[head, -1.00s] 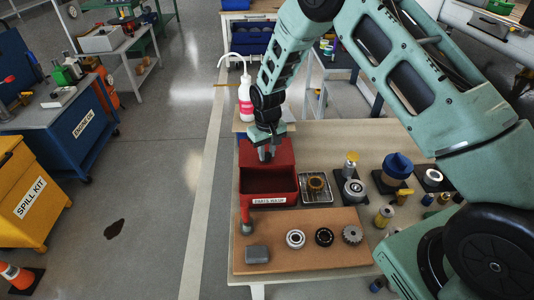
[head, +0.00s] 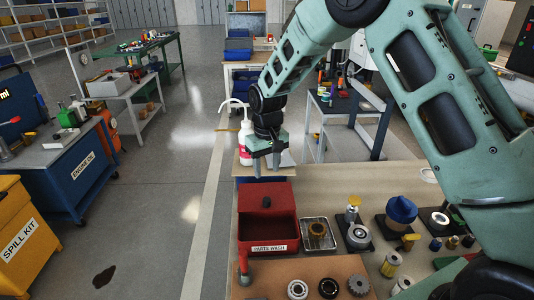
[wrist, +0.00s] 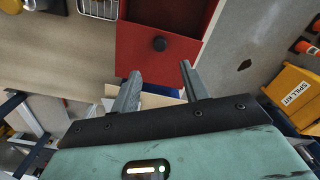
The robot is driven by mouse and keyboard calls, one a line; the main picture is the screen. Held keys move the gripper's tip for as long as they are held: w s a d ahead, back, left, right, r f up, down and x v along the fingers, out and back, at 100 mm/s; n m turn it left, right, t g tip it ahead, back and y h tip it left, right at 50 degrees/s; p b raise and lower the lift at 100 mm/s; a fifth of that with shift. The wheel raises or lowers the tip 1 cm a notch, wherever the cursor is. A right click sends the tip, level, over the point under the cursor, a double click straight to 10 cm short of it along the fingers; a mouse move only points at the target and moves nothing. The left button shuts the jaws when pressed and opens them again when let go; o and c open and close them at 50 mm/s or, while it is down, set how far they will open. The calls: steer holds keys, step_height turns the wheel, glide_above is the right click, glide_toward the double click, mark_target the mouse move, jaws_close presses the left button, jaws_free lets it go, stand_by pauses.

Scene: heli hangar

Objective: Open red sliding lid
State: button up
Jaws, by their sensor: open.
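The red parts wash box (head: 268,247) stands on the left of the table, with a white label on its front. Its red sliding lid (head: 283,199) covers the rear part, and the front part is open onto a dark red inside. My gripper (head: 266,170) is open and empty, above and behind the box.
A wire-mesh tray (head: 318,234) stands right of the box, with several metal parts farther right. A brown board (head: 300,272) with rings lies in front. A white bottle with a red label (head: 245,138) stands behind my gripper. A red-topped grey thing (head: 243,266) stands by the box's front left corner.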

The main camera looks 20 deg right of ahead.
step_height(320, 180, up, 6)
steer(key=shift+f+b, duration=0.1)
steer(key=shift+b, duration=0.2)
stand_by(0.3)
steer(key=s+a+r+n+y, duration=0.1)
steer(key=s+a+r+n, duration=0.15)
steer(key=s+a, duration=0.45)
steer(key=s+a+r+n, duration=0.1)
steer(key=s+a+r, duration=0.2)
steer(key=s, duration=0.7)
steer(key=s+f+n, duration=0.1)
steer(key=s+n, duration=0.1)
steer(key=s, duration=1.6)
steer(key=shift+s+d, duration=0.4)
